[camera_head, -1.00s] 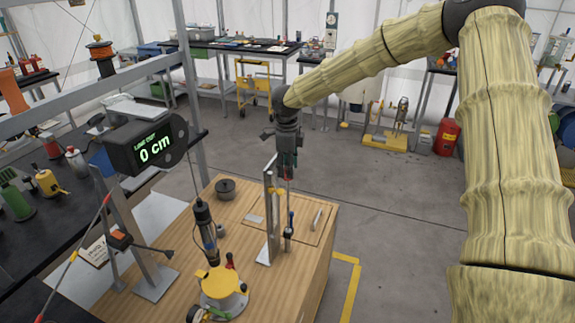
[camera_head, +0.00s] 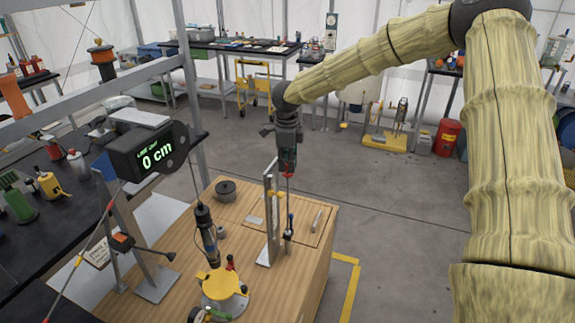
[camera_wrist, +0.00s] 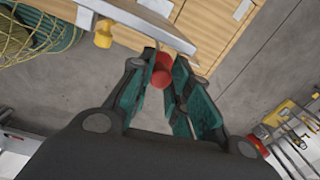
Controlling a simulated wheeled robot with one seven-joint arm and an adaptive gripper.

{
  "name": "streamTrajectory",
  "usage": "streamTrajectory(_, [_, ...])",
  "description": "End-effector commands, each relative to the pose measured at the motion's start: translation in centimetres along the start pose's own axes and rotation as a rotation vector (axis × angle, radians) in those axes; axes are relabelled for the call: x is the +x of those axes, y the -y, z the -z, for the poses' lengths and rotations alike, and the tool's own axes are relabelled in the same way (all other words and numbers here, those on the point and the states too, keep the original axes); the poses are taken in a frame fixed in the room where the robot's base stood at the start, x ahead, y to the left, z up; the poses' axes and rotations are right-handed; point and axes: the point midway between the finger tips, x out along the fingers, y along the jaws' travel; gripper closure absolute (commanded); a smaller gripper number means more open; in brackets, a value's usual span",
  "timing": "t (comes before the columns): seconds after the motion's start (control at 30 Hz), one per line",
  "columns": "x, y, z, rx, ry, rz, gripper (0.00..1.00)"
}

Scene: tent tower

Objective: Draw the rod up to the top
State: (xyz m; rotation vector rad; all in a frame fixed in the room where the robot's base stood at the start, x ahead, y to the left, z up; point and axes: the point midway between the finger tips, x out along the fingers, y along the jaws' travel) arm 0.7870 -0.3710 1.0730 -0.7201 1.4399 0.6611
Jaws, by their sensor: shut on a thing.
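The thin rod (camera_head: 290,198) stands upright beside a grey metal post (camera_head: 270,215) on the wooden bench top. A red knob (camera_head: 288,175) is at the rod's upper end; it also shows in the wrist view (camera_wrist: 162,76). My gripper (camera_head: 288,168) is above the bench, pointing down, with its green-lined fingers shut on the red knob. A yellow knob (camera_wrist: 103,34) sits on the post's bracket next to the fingers. The rod's lower part reaches a dark fitting (camera_head: 289,232) near the bench top. The rod's lower end is hard to make out.
A display (camera_head: 152,158) reading 0 cm stands at the left. A dark cylinder (camera_head: 207,232) hangs on a line above a yellow-topped device (camera_head: 222,285). A dark pot (camera_head: 225,190) sits behind. Open floor (camera_head: 400,240) lies right of the bench (camera_head: 305,255).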

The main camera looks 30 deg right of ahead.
Motion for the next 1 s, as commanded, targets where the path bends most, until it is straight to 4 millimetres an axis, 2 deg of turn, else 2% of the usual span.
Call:
streamTrajectory(0.07, [-1.0,0.1,0.0,0.0,0.001,0.002,1.0])
streamTrajectory(0.37, [-1.1,0.3,-0.1,0.001,0.003,0.006,1.0])
streamTrajectory(0.4, [-1.2,0.3,-0.1,0.001,0.003,0.006,0.74])
streamTrajectory(0.5, [-1.1,0.2,-0.1,0.0,0.003,0.005,0.57])
streamTrajectory(0.83, [-1.1,0.1,-0.1,-0.001,0.001,0.003,0.57])
streamTrajectory(1.0, [-2.5,0.2,-0.1,0.0,0.003,0.003,0.57])
